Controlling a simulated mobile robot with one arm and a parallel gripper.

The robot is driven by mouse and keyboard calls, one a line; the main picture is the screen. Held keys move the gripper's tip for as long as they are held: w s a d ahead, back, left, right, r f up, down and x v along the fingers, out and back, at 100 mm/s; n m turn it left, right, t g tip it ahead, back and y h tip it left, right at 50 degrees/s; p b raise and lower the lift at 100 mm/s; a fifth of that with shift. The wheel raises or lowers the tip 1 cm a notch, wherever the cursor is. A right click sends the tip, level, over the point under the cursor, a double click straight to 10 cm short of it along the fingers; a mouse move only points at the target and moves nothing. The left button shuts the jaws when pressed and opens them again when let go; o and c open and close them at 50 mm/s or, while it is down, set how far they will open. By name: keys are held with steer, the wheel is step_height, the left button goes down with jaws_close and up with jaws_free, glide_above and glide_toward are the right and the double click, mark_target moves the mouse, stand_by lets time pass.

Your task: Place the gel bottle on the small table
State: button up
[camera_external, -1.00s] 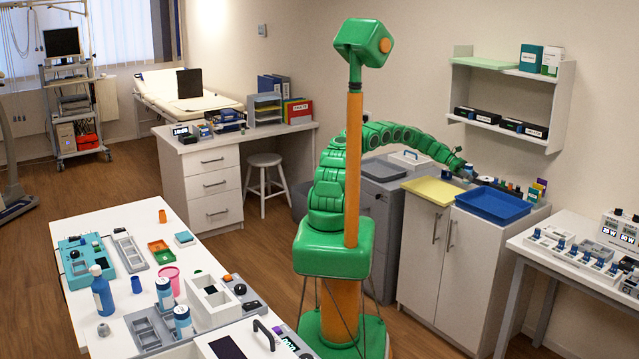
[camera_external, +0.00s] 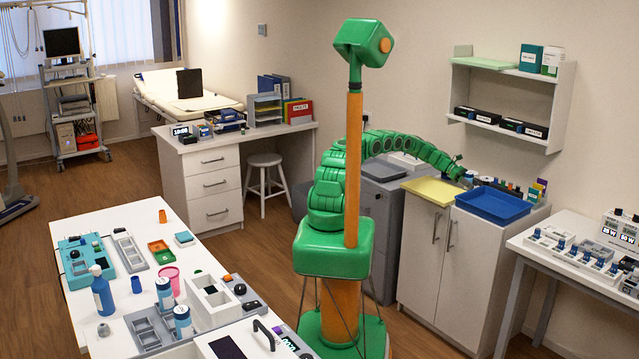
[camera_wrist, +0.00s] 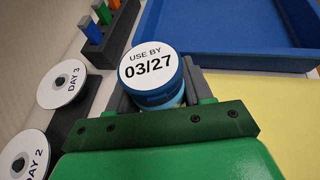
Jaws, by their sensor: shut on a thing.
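A round blue-capped bottle (camera_wrist: 152,76) sits between my gripper's fingers (camera_wrist: 160,92) in the wrist view. Its white lid label reads "USE BY 03/27"; its lower body is hidden. My gripper (camera_external: 467,179) is shut on it at the back of the white cabinet, beside the blue tray. I cannot tell if the bottle touches the surface below, nor if it is the gel bottle. A blue bottle with a narrow top (camera_external: 102,291) stands on the white table (camera_external: 120,212) at the left. I cannot tell which surface is the small table; a white side table (camera_external: 528,240) stands at the right.
The blue tray (camera_external: 493,206) looks empty, beside a yellow mat (camera_external: 432,190). In the wrist view, discs marked DAY 3 (camera_wrist: 62,84) and DAY 2 (camera_wrist: 22,158) and a rack of coloured pieces (camera_wrist: 105,38) lie close left. A wall shelf (camera_external: 510,128) hangs above.

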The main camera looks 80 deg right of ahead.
steer(key=o, duration=1.2)
steer(key=shift+f, duration=0.1)
steer(key=shift+w+d+r, duration=0.25)
steer(key=shift+w, duration=0.05)
steer(key=v, duration=1)
steer(key=shift+w+r, duration=0.1)
steer(key=shift+w, duration=0.05)
steer(key=shift+w+d+r, duration=0.15)
steer(key=shift+w+d, duration=0.1)
steer(key=shift+w, duration=0.15)
